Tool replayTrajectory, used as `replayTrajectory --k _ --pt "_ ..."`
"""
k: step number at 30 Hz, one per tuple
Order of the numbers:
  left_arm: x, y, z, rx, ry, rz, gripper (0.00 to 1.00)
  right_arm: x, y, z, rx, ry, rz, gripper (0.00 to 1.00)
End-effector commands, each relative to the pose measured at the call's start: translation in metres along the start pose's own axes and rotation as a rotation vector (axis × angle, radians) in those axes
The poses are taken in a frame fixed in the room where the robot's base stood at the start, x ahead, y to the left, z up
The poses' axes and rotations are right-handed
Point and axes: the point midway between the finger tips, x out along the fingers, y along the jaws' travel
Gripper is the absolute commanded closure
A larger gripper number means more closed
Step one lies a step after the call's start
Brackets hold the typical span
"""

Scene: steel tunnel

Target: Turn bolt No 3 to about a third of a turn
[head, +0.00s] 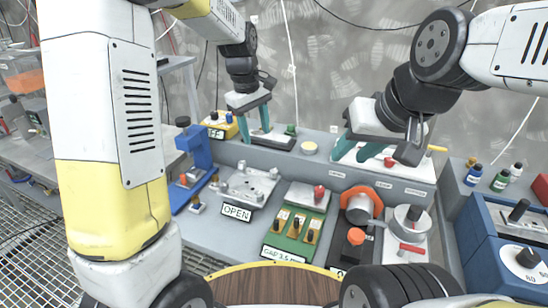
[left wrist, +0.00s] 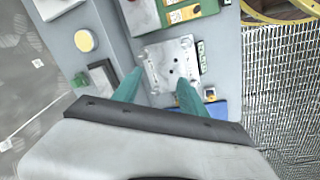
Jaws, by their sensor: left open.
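A pale metal plate (head: 248,186) with several small fittings lies on the grey bench behind the OPEN sign (head: 237,212). The plate also shows in the left wrist view (left wrist: 160,58), with dark round spots on it. No bolt number can be read, so I cannot tell which is No 3. My left gripper (head: 256,136) is open and empty, above the bench beyond the plate. In the left wrist view its fingertips (left wrist: 160,78) stand apart, with the plate between and beyond them. My right gripper (head: 357,153) has its fingers apart over a white panel, with nothing seen between them.
A blue press-like stand (head: 198,150) is left of the plate. A green block (head: 297,225) with yellow parts is right of it. An orange-ringed cylinder (head: 361,204) and a round grey dial (head: 408,220) stand further right. A blue box (head: 500,235) fills the right edge.

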Motion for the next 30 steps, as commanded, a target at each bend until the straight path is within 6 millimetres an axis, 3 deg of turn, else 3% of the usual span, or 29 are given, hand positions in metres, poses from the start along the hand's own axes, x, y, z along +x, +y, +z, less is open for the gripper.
replayTrajectory --k 1,3,9,17,24,30 --pt "0.023 0.014 -0.003 -0.039 -0.009 -0.037 0.50 0.000 0.000 0.000 0.000 0.000 0.000 0.64" --pt "0.048 0.029 -0.006 -0.098 -0.011 -0.076 0.50 0.000 0.000 0.000 0.000 0.000 0.000 0.64" --pt "0.099 0.054 -0.009 -0.210 -0.001 -0.152 0.50 0.000 0.000 0.000 0.000 0.000 0.000 0.64" --pt "0.125 0.057 -0.009 -0.242 0.003 -0.174 0.50 0.000 0.000 0.000 0.000 0.000 0.000 0.64" --pt "0.163 0.050 -0.008 -0.241 0.003 -0.173 0.50 0.000 0.000 0.000 0.000 0.000 0.000 0.64" --pt "0.184 0.047 -0.007 -0.240 0.003 -0.171 0.50 0.000 0.000 0.000 0.000 0.000 0.000 0.64"
